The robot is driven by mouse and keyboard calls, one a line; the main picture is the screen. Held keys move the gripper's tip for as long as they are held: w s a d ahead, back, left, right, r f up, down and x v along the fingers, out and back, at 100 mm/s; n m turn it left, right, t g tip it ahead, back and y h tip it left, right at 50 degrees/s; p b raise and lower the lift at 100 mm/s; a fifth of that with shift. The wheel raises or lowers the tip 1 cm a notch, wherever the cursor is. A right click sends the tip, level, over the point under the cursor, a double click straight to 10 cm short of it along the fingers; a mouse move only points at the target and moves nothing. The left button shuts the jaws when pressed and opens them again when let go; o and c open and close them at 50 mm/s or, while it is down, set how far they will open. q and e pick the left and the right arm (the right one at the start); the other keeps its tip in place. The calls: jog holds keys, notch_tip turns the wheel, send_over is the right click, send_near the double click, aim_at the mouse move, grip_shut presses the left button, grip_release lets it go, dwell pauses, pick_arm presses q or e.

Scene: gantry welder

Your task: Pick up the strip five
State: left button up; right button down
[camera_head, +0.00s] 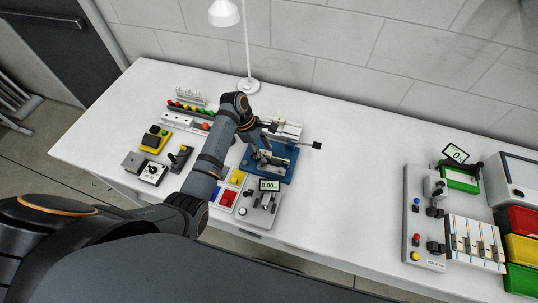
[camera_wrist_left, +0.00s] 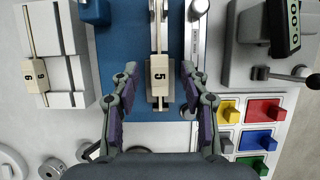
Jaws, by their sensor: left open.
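Strip five (camera_wrist_left: 159,30) is a thin metal strip with a cream tag marked 5, lying lengthwise in a narrow holder on a blue fixture (camera_wrist_left: 113,45) in the left wrist view. My left gripper (camera_wrist_left: 158,72) is open, with one finger on each side of the tag and a gap visible on both sides. In the head view, my left gripper (camera_head: 268,157) is over the blue fixture (camera_head: 287,172), at the end of my bent arm. The strip cannot be made out clearly there. My right gripper is not in view.
A white slotted block (camera_wrist_left: 65,50) with another tagged strip stands left of the fixture. Coloured blocks (camera_wrist_left: 264,110) and a display device (camera_wrist_left: 284,22) are at the right. A lamp (camera_head: 248,84) stands behind. The table's middle right (camera_head: 360,190) is clear.

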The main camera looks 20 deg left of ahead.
pick_arm(q)
jog(key=c, duration=0.9)
jog(key=shift+c, duration=0.2)
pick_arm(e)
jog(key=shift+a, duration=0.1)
pick_arm(q)
jog(key=shift+r, duration=0.1)
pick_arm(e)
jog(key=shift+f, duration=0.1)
